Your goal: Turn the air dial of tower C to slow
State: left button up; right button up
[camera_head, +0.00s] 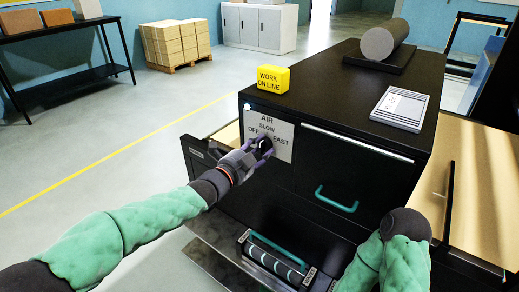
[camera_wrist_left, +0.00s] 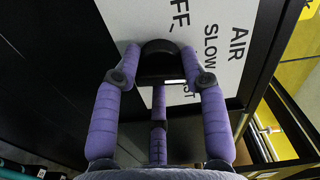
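The black air dial (camera_head: 265,144) is on a pale panel (camera_head: 281,149) marked AIR, OFF, SLOW and FAST, on the front of the black tower (camera_head: 358,151). My left gripper (camera_head: 262,147) is at the dial. In the left wrist view, the purple fingers of the left gripper (camera_wrist_left: 161,52) close around the dial (camera_wrist_left: 159,47), with the two outer fingertips against its sides. A third finger shows below it.
A yellow WORK ON LINE block (camera_head: 273,79), a white booklet (camera_head: 400,108) and a grey roll (camera_head: 384,40) are on top of the tower. A teal handle (camera_head: 336,203) sticks out right of the panel. Open floor lies to the left.

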pick_arm(q)
jog(key=o, duration=0.4)
jog(key=v, duration=1.2)
notch_tip(320, 180, down, 32)
jog(key=s+a+n+g+y+p, duration=0.1)
jog(key=n+g+y, duration=0.2)
jog(key=n, duration=0.4)
jog(key=s+a+n+g+y, duration=0.1)
jog(key=a+n+g+y, duration=0.15)
jog(key=n, duration=0.45)
jog(key=s+f+n+g+y, duration=0.1)
jog(key=s+f+n+g, duration=0.7)
jog(key=s+f, duration=1.2)
jog(key=s+n+p, duration=0.1)
jog(key=s+n, duration=0.1)
jog(key=shift+s+d+f+n+g, duration=0.2)
jog(key=shift+d+f+n+g, duration=0.1)
jog(key=shift+d+g, duration=0.05)
